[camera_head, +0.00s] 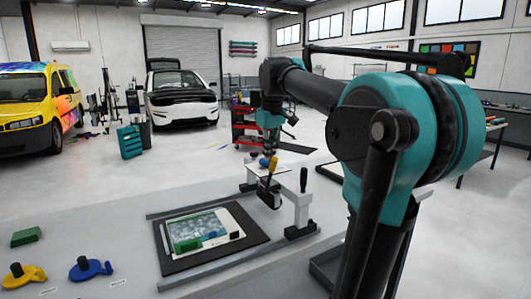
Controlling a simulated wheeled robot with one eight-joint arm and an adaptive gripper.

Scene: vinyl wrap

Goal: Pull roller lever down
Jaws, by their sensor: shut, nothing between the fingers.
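The roller press is a frame with white posts (301,212) standing across two grey rails on the workbench. A black upright lever handle (304,180) rises at its right post. My gripper (268,155) hangs at the end of my arm over the press's far left part, left of that handle and apart from it in the picture. It looks small and dark, and its fingers are shut with nothing between them. A yellow-and-black part (272,167) shows just below it; I cannot tell whether they touch.
A framed panel (206,229) lies on a black mat (176,262) between the rails, with a green block (188,244) on it. A blue tool (90,268), a yellow tool (24,274) and a green box (26,236) lie at left. My arm covers the right side.

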